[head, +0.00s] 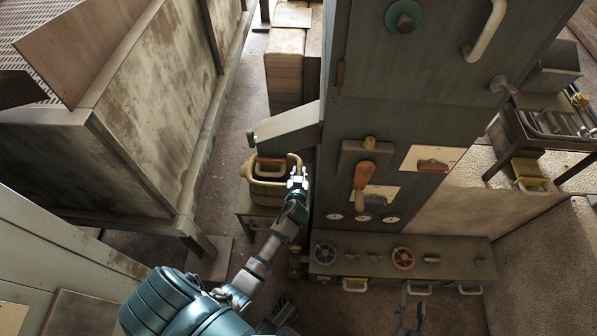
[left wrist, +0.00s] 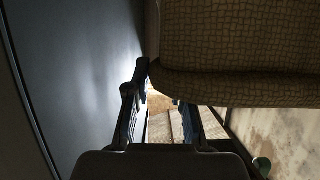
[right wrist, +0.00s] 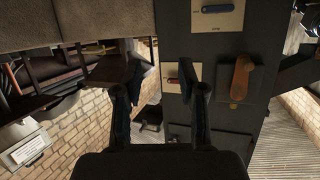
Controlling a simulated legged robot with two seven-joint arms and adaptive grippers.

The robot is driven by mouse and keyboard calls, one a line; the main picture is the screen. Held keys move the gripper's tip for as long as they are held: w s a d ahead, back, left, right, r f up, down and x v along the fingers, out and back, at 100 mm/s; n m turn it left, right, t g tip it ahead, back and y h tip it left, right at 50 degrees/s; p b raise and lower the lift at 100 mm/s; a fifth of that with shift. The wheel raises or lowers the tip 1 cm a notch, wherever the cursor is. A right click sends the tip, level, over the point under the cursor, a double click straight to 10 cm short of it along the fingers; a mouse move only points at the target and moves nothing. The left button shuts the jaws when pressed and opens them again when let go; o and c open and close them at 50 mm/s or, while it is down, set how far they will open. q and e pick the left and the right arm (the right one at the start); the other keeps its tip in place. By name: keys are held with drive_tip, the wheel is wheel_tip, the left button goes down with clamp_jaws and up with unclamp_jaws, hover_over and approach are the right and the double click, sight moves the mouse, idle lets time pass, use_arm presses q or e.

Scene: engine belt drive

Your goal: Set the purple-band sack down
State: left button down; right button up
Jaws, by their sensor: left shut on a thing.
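A tan, open-topped sack with loop handles (head: 268,190) shows in the head view left of the grey cabinet, over a low bench. I take it for the purple-band sack, but no purple band shows clearly. My left gripper (head: 297,180) is at its right side, shut on its edge or handle; the exact grip is hard to see. In the left wrist view the woven side of the sack (left wrist: 240,55) fills the upper right, close to the fingers (left wrist: 162,95). I cannot tell if its base touches the bench. My right gripper (right wrist: 156,80) is open and empty.
The low bench (head: 246,209) stands below the sack. The tall grey cabinet (head: 350,115), with an orange lever (head: 362,175), is close on the right. A sloped chute (head: 290,127) juts out just behind the sack. A large stained metal bin (head: 150,110) stands on the left.

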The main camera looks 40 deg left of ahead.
use_arm(q)
drive_tip(key=shift+d, duration=0.1)
drive_tip(key=c, duration=1.4)
unclamp_jaws()
drive_tip(key=shift+f, duration=0.1)
drive_tip(key=shift+c, duration=0.2)
drive_tip(key=o, duration=0.4)
drive_tip(key=shift+a, duration=0.35)
drive_tip(key=shift+a+f, duration=0.2)
drive_tip(key=shift+a, duration=0.1)
drive_tip(key=shift+d+r, duration=0.3)
drive_tip(key=shift+r, duration=0.05)
drive_tip(key=s+d+r+m+g+h+p, duration=0.1)
drive_tip(key=s+d+m+h, duration=0.1)
drive_tip(key=s+d, duration=0.4)
drive_tip(key=s+d+r+m+g+h, duration=0.1)
drive_tip(key=s+d, duration=0.5)
drive_tip(key=s, duration=0.6)
drive_tip(key=s+d+r+m+h+p, duration=0.1)
drive_tip(key=s+d+r+m+h, duration=0.2)
drive_tip(key=s, duration=0.6)
drive_tip(key=shift+d+m+g+h+p, duration=0.35)
drive_tip(key=shift+d+m+h, duration=0.75)
drive_tip(key=shift+d+h, duration=0.45)
use_arm(e)
drive_tip(key=s+d+f+g+h, duration=0.1)
drive_tip(key=s+d+f+g, duration=0.1)
drive_tip(key=s+f+g, duration=0.3)
drive_tip(key=shift+s, duration=0.3)
